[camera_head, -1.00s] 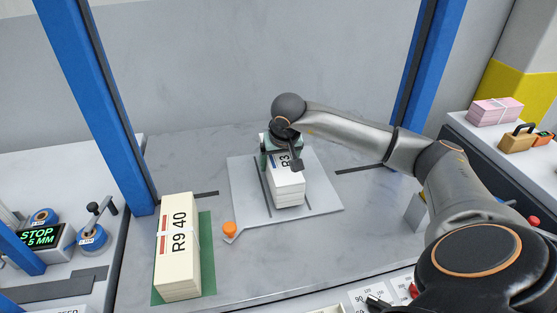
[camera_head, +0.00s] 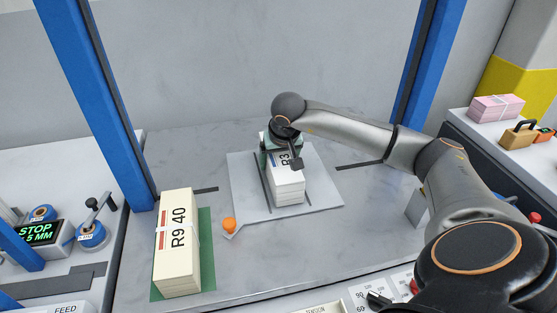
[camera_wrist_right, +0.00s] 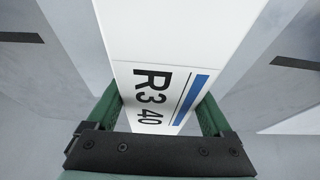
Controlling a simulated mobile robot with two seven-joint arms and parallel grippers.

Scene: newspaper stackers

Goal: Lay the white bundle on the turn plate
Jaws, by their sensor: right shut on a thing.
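The white bundle (camera_head: 289,188), a stack with an R3 label and a blue stripe, is over the middle of the grey turn plate (camera_head: 322,194). It looks to be resting on the plate, but I cannot tell for sure that its underside touches. My right gripper (camera_head: 280,152) is at the bundle's far end, shut on it. In the right wrist view the green fingers of the gripper (camera_wrist_right: 158,112) are on both sides of the bundle (camera_wrist_right: 150,45), by its R3 40 label. My left gripper is not in view.
A cream R9 40 bundle (camera_head: 176,250) lies on a green mat (camera_head: 206,255) at the front left. An orange knob (camera_head: 229,225) is at the plate's near left corner. Blue posts (camera_head: 92,90) flank the table. Pink bundles (camera_head: 496,108) are at the right.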

